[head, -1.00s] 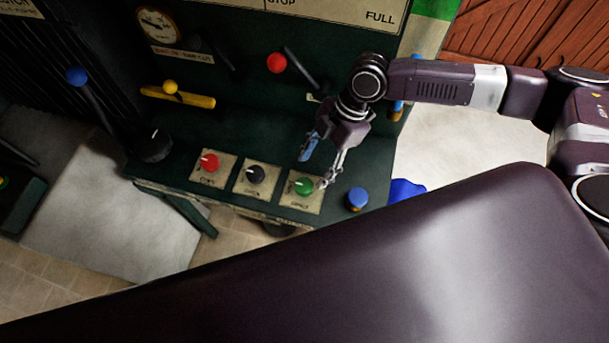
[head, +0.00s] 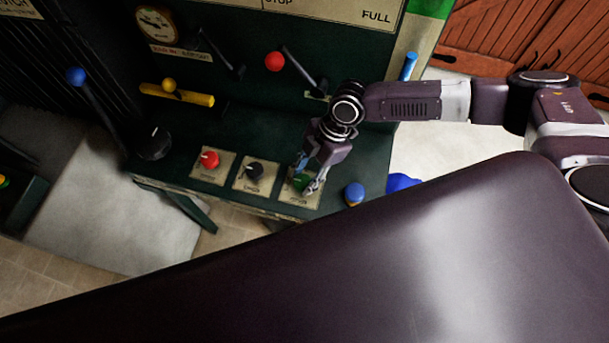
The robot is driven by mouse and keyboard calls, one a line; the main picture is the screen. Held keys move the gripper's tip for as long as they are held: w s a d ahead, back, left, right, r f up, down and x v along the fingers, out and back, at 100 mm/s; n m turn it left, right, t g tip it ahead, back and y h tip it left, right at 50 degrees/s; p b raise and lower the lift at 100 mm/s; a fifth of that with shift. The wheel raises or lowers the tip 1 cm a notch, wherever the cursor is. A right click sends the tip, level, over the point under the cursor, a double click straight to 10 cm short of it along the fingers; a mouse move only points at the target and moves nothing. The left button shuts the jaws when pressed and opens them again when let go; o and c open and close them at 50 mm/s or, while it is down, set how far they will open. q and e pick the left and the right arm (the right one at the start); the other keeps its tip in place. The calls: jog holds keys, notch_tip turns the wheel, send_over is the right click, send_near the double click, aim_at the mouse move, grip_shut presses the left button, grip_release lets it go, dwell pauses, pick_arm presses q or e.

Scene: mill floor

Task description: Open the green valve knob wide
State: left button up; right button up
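The green valve knob (head: 300,182) sits on a cream label plate (head: 302,198) at the right end of a row of three knobs on the dark green machine ledge. My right gripper (head: 306,183) is down at the green knob, with its fingers on either side and partly covering it. The fingers are close to the knob, but I cannot tell whether they press on it. The knob's pointer is hidden. My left gripper is not in view.
A red knob (head: 209,159) and a black knob (head: 254,171) sit left of the green one. A blue button (head: 354,193) stands close on its right. Levers with a red ball (head: 274,61) and a blue ball (head: 76,76) rise behind and left.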

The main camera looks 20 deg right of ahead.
jog(key=c, duration=0.4)
jog(key=n+g+b, duration=0.1)
jog(key=n, duration=0.1)
jog(key=shift+w+f+n+b, duration=0.1)
jog(key=shift+w+n+b, duration=0.05)
jog(key=shift+n+b, duration=0.25)
jog(key=n+g+h+b, duration=0.1)
jog(key=n, duration=0.1)
jog(key=n+b, duration=0.1)
jog(key=n, duration=0.2)
jog(key=shift+w+a+g+h+b, duration=0.1)
jog(key=shift+a+g+h+b, duration=0.1)
jog(key=shift+g+h+b, duration=0.2)
jog(key=n+h+b, duration=0.1)
jog(key=n, duration=0.2)
jog(key=n+h+b, duration=0.1)
jog(key=n, duration=0.1)
jog(key=shift+w+a+n+g, duration=0.1)
jog(key=shift+n+g, duration=0.3)
jog(key=shift+a+n+h+b, duration=0.1)
jog(key=shift+n+h+b, duration=0.6)
jog(key=shift+n, duration=1.5)
jog(key=shift+r, duration=0.2)
